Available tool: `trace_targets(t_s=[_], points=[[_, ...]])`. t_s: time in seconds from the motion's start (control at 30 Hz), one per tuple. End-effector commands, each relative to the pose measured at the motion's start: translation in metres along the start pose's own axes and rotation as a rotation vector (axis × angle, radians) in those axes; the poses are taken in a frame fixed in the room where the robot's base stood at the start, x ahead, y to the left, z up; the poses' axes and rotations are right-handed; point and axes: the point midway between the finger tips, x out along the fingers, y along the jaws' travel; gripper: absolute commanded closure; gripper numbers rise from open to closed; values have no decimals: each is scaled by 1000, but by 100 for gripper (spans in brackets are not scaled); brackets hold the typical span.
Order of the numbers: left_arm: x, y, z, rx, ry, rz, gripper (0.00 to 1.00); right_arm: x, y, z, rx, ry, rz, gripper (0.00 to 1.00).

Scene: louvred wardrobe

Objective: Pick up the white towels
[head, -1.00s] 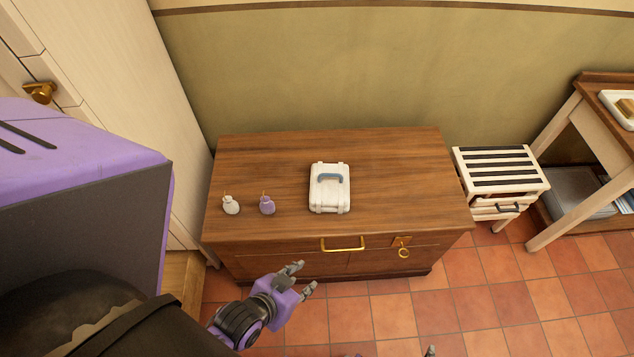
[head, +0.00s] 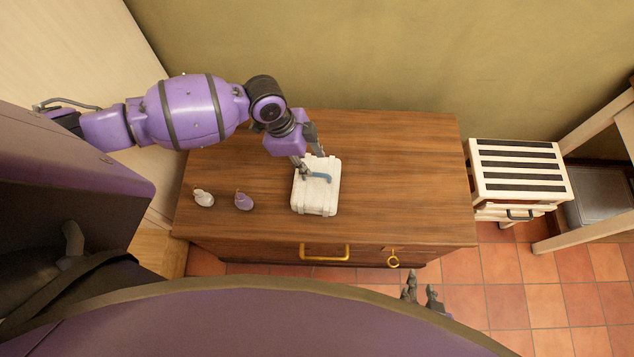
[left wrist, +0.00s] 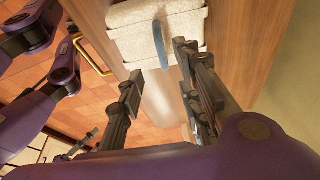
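The white towels (head: 316,197) are a stacked, blocky bundle with a blue band or handle (head: 318,176) on top. They sit on the wooden chest and also show at the top of the left wrist view (left wrist: 136,42). My left gripper (head: 311,155) is over the far part of the towels, close to the blue handle. In the left wrist view its fingers (left wrist: 160,75) are apart, with the blue handle just beyond them; I cannot tell whether they touch it. My right gripper (head: 421,291) is low in front of the chest, its two fingers apart and empty.
The wooden chest (head: 410,190) has a gold handle (head: 325,254) and a ring pull on its front. A white sachet (head: 203,198) and a purple sachet (head: 243,201) lie left of the towels. The chest's right side is clear.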

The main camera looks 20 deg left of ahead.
Motion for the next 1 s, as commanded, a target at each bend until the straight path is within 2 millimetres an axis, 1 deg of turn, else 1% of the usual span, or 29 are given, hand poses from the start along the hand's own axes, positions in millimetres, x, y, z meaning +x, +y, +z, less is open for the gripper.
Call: trace_targets(t_s=[0.03,0.17,0.27,0.4,0.5,0.6,0.8,0.87,1.0], points=[[7,1,0,0,-1,4,67,0,1,2,-2,-4,1,69],[21,0,-1,0,1,2,67,0,2,3,-5,-5,0,69],[33,-1,-1,-1,2,1,67,0,2,1,-8,-1,0,69],[54,-3,0,-1,2,0,67,0,2,-4,-11,7,-2,69],[67,-3,0,-1,3,0,67,1,1,-3,-12,7,-4,69],[73,-3,1,0,1,-1,67,1,0,-3,-12,6,-5,69],[73,-3,0,0,2,-2,67,1,-1,-3,-10,7,-6,69],[73,-3,0,0,2,-2,74,1,-1,-4,-8,7,-6,69],[73,-3,0,0,3,-2,92,1,-3,-4,-2,8,-6,69]])
